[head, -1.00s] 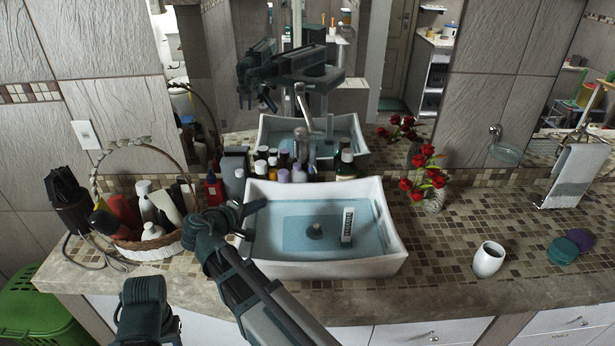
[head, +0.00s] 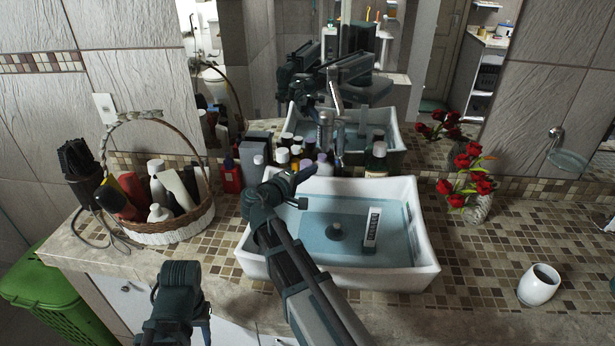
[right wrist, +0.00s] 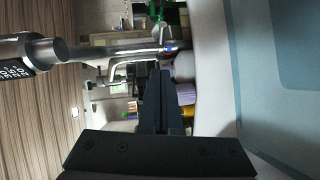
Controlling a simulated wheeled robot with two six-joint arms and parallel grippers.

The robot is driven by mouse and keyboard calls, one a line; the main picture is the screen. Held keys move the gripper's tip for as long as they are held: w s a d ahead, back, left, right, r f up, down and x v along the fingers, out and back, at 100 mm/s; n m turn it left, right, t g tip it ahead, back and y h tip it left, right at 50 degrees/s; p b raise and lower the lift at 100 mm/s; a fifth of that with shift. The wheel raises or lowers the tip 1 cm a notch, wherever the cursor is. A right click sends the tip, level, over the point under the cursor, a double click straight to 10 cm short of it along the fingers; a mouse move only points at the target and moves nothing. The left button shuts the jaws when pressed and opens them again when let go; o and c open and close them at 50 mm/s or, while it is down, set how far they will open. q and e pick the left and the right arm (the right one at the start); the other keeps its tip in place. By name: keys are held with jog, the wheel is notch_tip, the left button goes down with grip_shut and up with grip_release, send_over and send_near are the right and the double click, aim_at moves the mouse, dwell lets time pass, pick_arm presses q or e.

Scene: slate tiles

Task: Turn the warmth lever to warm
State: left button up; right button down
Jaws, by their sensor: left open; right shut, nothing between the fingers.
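The chrome tap (head: 325,135) stands behind the white basin (head: 425,265), partly lost among bottles and its mirror reflection. In the right wrist view the tap (right wrist: 110,52) is a chrome tube lying across the upper left, with a small blue mark near its right end. I cannot tell the warmth lever's setting. My right gripper (head: 303,188) is over the basin's back left part, in front of the tap. Its fingers (right wrist: 160,100) are together and empty, apart from the tap in the wrist view. My left gripper (head: 180,300) is open, low in front of the counter.
Several bottles (head: 283,157) crowd behind the basin's back left rim. A wicker basket (head: 180,228) of toiletries and a red bottle (head: 231,178) stand left. A rose vase (head: 476,207) and white cup (head: 538,285) stand right. A mirror (head: 300,50) backs the counter.

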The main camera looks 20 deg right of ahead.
aim_at(343, 166)
jog(key=d, duration=0.2)
jog(key=w+d+f, duration=0.1)
jog(key=d, duration=0.2)
jog(key=d+b, duration=0.1)
jog(key=d, duration=0.1)
jog(key=shift+w+d+f, duration=0.15)
jog(key=shift+d+f, duration=0.1)
jog(key=shift+d, duration=0.45)
jog(key=shift+s+d+f, duration=0.1)
jog(key=shift+s+d, duration=0.2)
jog(key=shift+d, duration=0.2)
jog(key=shift+s+d, duration=0.3)
jog(key=shift+d, duration=0.2)
jog(key=shift+a, duration=0.2)
